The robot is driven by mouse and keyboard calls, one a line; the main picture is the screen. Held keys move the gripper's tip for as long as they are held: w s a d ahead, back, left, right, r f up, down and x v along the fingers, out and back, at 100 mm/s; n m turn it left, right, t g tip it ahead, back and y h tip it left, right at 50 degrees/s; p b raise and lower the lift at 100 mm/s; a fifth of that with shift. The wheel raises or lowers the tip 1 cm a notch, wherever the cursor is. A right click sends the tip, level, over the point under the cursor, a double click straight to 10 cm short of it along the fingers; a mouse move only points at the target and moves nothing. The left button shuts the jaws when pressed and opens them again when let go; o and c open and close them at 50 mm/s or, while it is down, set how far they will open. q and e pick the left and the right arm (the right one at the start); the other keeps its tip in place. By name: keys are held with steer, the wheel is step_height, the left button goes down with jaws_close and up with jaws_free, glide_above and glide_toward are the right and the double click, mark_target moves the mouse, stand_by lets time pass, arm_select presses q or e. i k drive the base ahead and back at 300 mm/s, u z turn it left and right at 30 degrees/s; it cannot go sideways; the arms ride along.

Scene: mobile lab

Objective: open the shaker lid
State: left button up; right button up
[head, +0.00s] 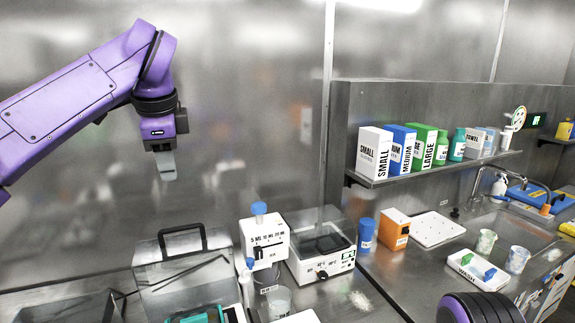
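A box with a clear-looking grey cover (187,285) and a black handle (182,240) on top stands on the bench at the lower left. The cover looks shut. To its right is a white machine (322,268) with a dark plate and a see-through cover. I cannot tell for certain which is the shaker. My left gripper (166,176) hangs fingers down, well above the handle and touching nothing. Its fingers overlap edge-on, so their opening does not show. A purple part of my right arm shows at the bottom right; its gripper is out of view.
A white dispenser (263,240) with a blue cap stands between the two machines. A shelf (440,168) holds boxes and bottles. A sink (515,232) is at right. Air around my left gripper is free.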

mark_target(140, 272)
steer(key=k, duration=1)
